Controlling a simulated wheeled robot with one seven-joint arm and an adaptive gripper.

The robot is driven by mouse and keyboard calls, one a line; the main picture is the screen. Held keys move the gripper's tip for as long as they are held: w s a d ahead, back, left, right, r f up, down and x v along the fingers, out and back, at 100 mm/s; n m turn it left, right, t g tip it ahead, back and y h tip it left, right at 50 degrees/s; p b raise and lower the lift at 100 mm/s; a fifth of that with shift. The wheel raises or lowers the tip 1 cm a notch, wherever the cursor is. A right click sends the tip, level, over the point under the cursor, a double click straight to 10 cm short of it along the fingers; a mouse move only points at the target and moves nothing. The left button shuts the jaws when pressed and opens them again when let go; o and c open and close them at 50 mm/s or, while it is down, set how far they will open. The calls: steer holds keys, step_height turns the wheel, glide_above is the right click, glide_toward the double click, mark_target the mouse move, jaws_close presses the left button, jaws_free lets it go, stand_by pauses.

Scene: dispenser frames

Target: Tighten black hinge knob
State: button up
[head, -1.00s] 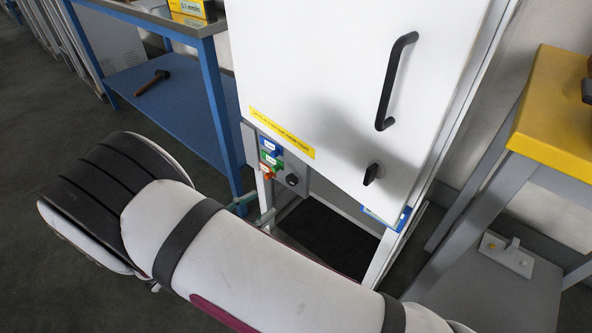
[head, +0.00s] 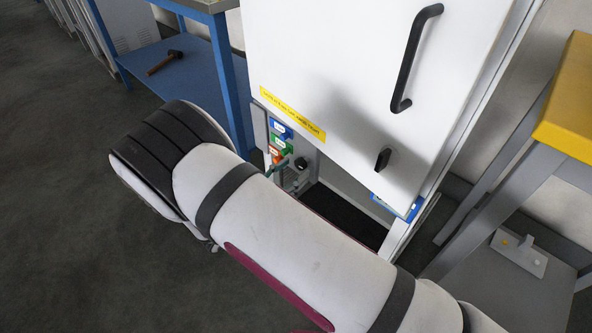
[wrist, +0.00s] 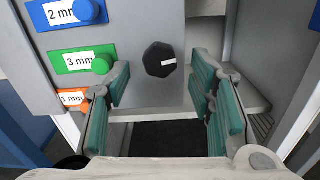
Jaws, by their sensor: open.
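A black faceted knob (wrist: 160,59) with a white mark sits on a grey panel (wrist: 145,20) in the wrist view. It also shows in the head view (head: 301,164), low on the left below the white door. My gripper (wrist: 163,82) is open, its teal-padded fingers to either side of and below the knob in the wrist view. The space between the fingers is empty, and I cannot tell the exact gap to the knob. In the head view my gripper is partly hidden behind my arm.
Blue (wrist: 68,13), green (wrist: 85,59) and orange (wrist: 72,98) labelled tags sit left of the knob. The white door (head: 345,70) has a black handle (head: 412,60) and a small black latch (head: 382,159). A yellow-topped table (head: 570,110) stands right, a blue bench (head: 190,70) left.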

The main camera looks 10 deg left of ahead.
steer(key=shift+x, duration=1.05)
steer(key=c, duration=1.2)
steer(key=shift+o, duration=0.2)
